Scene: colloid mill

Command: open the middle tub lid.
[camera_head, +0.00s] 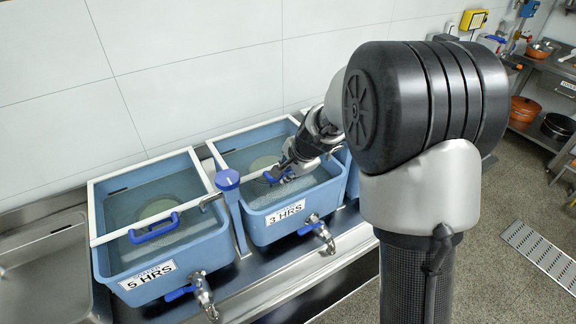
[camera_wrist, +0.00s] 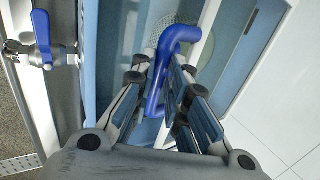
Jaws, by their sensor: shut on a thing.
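The tub labelled 3 HRS (camera_head: 287,212) is a blue box with a white rim, to the right of the tub labelled 5 HRS. A clear lid appears to lie flat over it, with a blue handle (camera_head: 271,177) near its front. My gripper (camera_head: 286,166) reaches down over this lid from the right. In the wrist view my gripper (camera_wrist: 161,82) is shut on the blue handle (camera_wrist: 174,40), which stands between the fingers. The fingers hide part of the handle. My arm hides most of what is right of this tub.
The 5 HRS tub (camera_head: 160,266) has its own clear lid and blue handle (camera_head: 153,229). Taps with blue levers (camera_head: 318,230) stick out in front. A tiled wall (camera_head: 190,60) rises close behind.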

